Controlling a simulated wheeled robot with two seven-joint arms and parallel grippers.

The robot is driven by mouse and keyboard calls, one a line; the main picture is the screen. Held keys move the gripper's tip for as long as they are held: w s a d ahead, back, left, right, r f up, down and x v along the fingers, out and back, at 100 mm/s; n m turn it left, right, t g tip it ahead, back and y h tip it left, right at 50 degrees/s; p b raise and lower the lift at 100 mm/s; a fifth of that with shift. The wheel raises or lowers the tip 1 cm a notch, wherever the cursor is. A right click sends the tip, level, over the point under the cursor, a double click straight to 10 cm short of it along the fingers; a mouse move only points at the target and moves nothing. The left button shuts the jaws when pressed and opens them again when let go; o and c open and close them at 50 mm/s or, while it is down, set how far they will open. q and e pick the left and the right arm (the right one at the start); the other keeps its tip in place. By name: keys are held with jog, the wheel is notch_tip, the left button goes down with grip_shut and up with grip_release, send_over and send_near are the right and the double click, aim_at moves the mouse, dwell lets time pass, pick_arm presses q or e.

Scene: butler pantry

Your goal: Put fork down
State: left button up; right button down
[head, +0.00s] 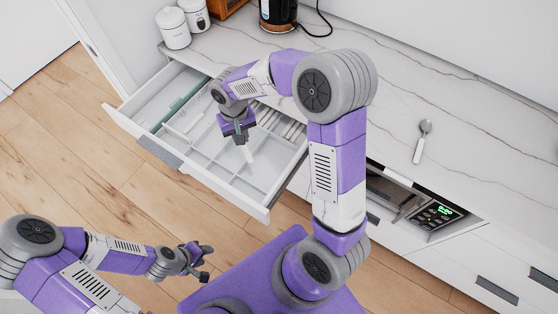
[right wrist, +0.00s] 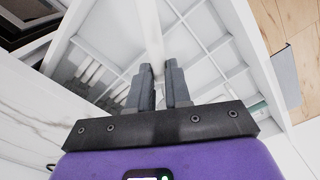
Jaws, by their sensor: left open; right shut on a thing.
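My right gripper (head: 241,139) hangs over the open drawer (head: 232,186), fingers pointing down. It is shut on a slim white piece, the fork (head: 248,154), which sticks out below the fingertips. The fork's tines cannot be made out. In the right wrist view the two grey fingers (right wrist: 159,85) stand close together, with the pale fork (right wrist: 152,32) beyond their tips and the drawer's dividers behind. I cannot tell whether the fork touches the drawer floor. My left gripper (head: 204,263) is open and empty, low over the wooden floor, away from the drawer.
Several white handles lie in the drawer's far right compartment (right wrist: 90,72). A green strip (head: 182,110) lies at its left. A spoon (head: 422,141) rests on the marble counter (head: 440,90). White canisters (head: 173,28) and a kettle (head: 278,14) stand behind. A built-in appliance (head: 436,213) is at right.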

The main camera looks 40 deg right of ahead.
jog(key=s+d+f+m+b, duration=0.2)
jog(key=d+f+m+b, duration=0.4)
jog(key=d+m+b, duration=0.4)
jog(key=shift+m, duration=0.8)
jog(key=f, duration=0.3)
jog(key=a+f+b, duration=0.1)
jog(key=f, duration=0.2)
jog(key=a+f+b, duration=0.1)
jog(key=f, duration=0.2)
jog(key=shift+w+a+f, duration=0.1)
jog(key=shift+w+f, duration=0.1)
jog(key=shift+f, duration=0.15)
jog(key=shift+r, duration=0.1)
jog(key=shift+f, duration=0.35)
jog(key=c, duration=1.1)
grip_release()
jog(key=shift+o, duration=0.2)
jog(key=shift+r, duration=0.1)
